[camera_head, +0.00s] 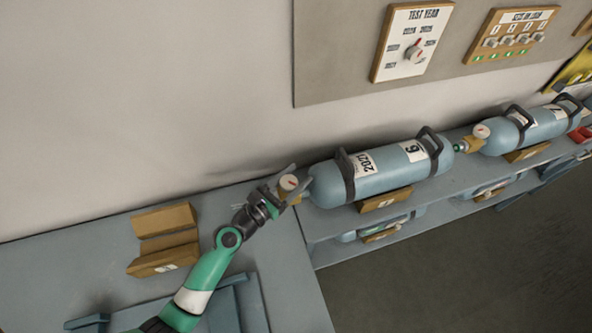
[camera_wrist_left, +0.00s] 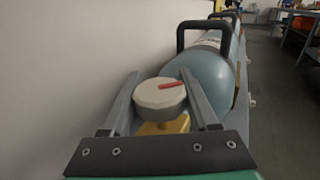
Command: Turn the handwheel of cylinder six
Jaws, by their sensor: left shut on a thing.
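Cylinder six (camera_head: 385,175) lies on its side on the shelf, blue with black carry handles and white labels, one reading 6. Its handwheel (camera_head: 289,182) is a round pale knob at the cylinder's left end, above a yellow-brown valve body. In the left wrist view the handwheel (camera_wrist_left: 160,98) has a red mark on its top and sits between two grey fingers. My left gripper (camera_head: 283,189) reaches it from the lower left and is shut on it, one finger on each side. My right gripper is not in view.
A wooden cradle (camera_head: 164,240) stands empty on the left bench. Another blue cylinder (camera_head: 530,130) lies to the right, with more on the lower shelf. A TEST YEAR dial panel (camera_head: 412,42) and a switch panel (camera_head: 515,35) hang on the wall board behind.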

